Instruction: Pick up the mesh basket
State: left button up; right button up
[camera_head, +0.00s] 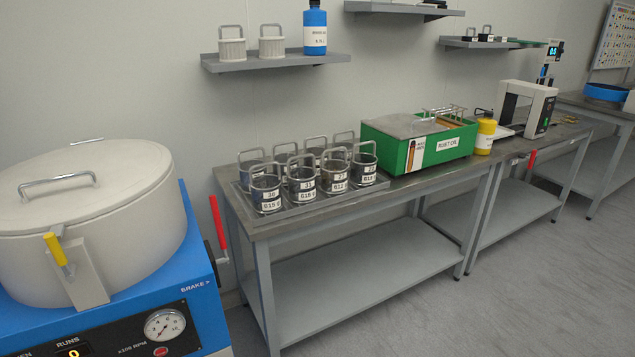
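Several dark mesh baskets with wire handles and white number labels stand upright in a grey tray (318,208) on the left end of the metal bench. In the front row are a mesh basket labelled 36 (266,183), one labelled 31 (301,174), one labelled 27 (335,167) and another (364,160) at the right. The back-row baskets are partly hidden behind these. Two pale baskets, the left one (232,48) and the right one (271,45), stand on the upper wall shelf. Neither of my grippers is in view.
A green rust oil tank (445,149) and yellow bottle (484,137) stand right of the tray. A blue centrifuge with a pale closed lid (75,180) fills the left. A red-handled lever (219,222) rises beside the bench. The grey floor (520,275) in front is clear.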

aim_at(302, 181)
jog(key=u, duration=0.4)
jog(key=i+l+u, duration=0.1)
jog(key=u, duration=0.3)
jog(key=l+u, duration=0.15)
jog(key=u, duration=0.25)
jog(key=l+u, duration=0.1)
jog(key=u, duration=0.25)
jog(key=l+u, duration=0.7)
jog(key=l, duration=0.2)
jog(key=k+l+u, duration=0.15)
jog(key=l, duration=0.3)
jog(key=l+u, duration=0.2)
jog(key=l, duration=0.25)
jog(key=k+l, duration=0.1)
jog(key=l, duration=0.2)
jog(key=k+l, duration=0.1)
jog(key=l, duration=0.2)
jog(key=k+l, duration=0.1)
jog(key=l, duration=0.2)
